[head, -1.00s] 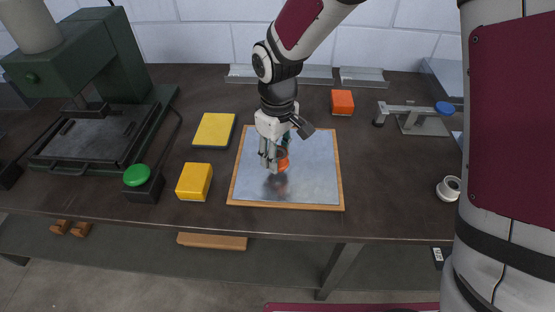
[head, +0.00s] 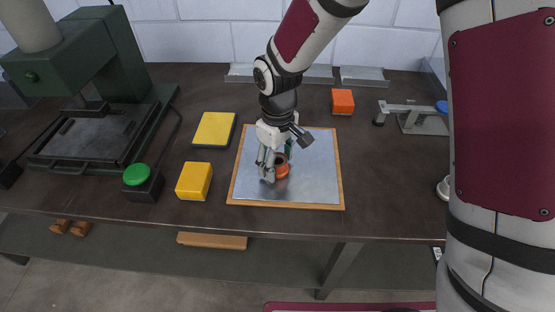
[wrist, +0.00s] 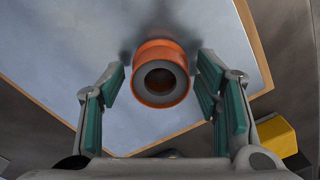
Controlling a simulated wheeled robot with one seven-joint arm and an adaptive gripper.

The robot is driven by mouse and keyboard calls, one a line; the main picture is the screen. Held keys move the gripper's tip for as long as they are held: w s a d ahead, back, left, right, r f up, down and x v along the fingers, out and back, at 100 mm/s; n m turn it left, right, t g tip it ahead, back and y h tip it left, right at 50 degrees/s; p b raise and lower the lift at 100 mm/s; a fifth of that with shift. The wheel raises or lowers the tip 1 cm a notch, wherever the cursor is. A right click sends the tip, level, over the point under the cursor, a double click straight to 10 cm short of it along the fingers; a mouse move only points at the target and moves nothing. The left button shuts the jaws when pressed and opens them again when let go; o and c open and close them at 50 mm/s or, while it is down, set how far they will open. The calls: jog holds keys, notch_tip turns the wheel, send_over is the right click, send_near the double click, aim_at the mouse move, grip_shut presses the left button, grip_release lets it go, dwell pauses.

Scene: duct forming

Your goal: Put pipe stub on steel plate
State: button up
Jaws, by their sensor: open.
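The pipe stub (head: 282,171) is a short orange cylinder with a dark grey ring-shaped end. It stands on the steel plate (head: 311,180), a grey sheet with a wooden border on the bench. The wrist view shows the stub (wrist: 160,101) end-on, with the plate (wrist: 60,60) around it. My gripper (head: 275,162) is open over the plate at the stub. In the wrist view, the green-padded fingers of my gripper (wrist: 162,78) are on both sides of the stub, with a visible gap each side. The fingers partly cover the stub in the head view.
A yellow block (head: 194,181) and a yellow pad (head: 214,130) lie left of the plate. A green button box (head: 137,175) and a green press (head: 75,75) stand further left. An orange block (head: 342,101) is behind the plate. A metal clamp stand (head: 412,118) is at right.

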aim_at(278, 161)
notch_tip(278, 161, up, 12)
jog(key=shift+r, duration=0.15)
dwell(0.3)
jog(key=shift+d, duration=0.1)
jog(key=s+d+r+m+t, duration=0.1)
jog(key=s+d+r+m, duration=0.3)
jog(key=s+d+r, duration=0.3)
jog(key=s+d+r+m+t, duration=0.25)
jog(key=s+d+r, duration=0.35)
jog(key=d, duration=0.4)
jog(key=s+d+f+m, duration=0.2)
jog(key=s+d+m, duration=0.1)
jog(key=s, duration=0.6)
jog(key=shift+s+d+f+m, duration=0.15)
jog(key=shift+s+d+m, duration=0.15)
jog(key=shift+s+m, duration=0.15)
jog(key=shift+r+t+p, duration=0.35)
jog(key=shift+r+p, duration=1.15)
jog(key=shift+r, duration=0.15)
